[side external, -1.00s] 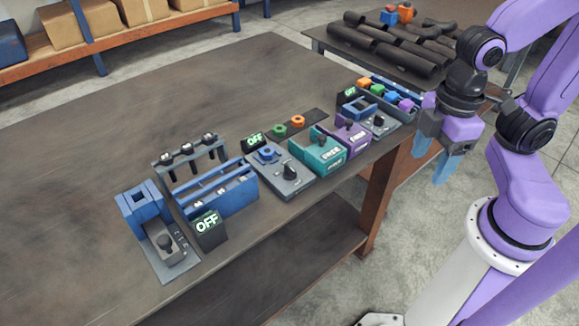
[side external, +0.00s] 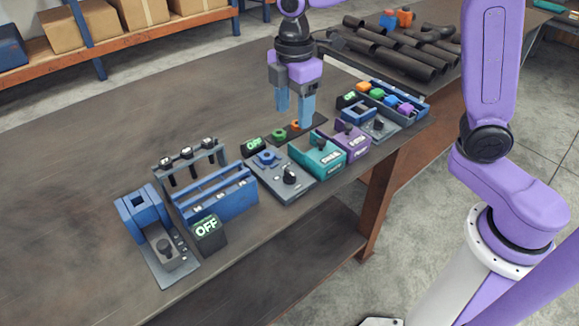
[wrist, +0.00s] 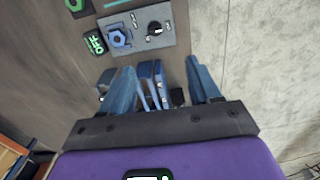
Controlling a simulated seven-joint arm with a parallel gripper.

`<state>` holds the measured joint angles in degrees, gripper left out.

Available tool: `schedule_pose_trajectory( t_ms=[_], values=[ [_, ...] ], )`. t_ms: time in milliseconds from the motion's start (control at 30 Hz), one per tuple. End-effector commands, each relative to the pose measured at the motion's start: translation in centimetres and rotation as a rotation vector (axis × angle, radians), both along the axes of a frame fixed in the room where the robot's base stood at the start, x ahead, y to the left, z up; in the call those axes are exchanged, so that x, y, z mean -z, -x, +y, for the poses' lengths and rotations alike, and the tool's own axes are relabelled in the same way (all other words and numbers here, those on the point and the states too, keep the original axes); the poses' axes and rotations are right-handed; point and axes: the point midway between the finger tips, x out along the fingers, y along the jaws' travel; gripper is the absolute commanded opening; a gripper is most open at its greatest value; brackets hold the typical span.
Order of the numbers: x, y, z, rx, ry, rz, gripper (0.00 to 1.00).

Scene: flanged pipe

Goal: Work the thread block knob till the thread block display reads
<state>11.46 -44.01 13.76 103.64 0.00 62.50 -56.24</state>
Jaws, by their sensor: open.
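The wrist view shows the same knob (wrist: 155,28), blue hex piece (wrist: 118,37) and display (wrist: 95,42). My gripper (side external: 294,118) is open and empty, fingers pointing down, above and behind the panel near an orange ring (side external: 295,124). It is clear of the knob.
Teal (side external: 318,155) and purple (side external: 346,142) boxes stand right of the panel. The bench's left and back areas are clear.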

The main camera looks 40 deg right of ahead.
Motion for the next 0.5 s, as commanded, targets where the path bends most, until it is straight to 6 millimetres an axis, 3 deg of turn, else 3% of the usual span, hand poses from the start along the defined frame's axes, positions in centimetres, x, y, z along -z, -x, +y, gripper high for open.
schedule_pose_trajectory(
  t_ms=[267,500],
  values=[
    [0.9,-1.2,0.0,-0.023,0.003,0.005,0.62],
    [4.7,-1.1,0.0,-0.022,0.005,0.007,0.62]
  ],
)
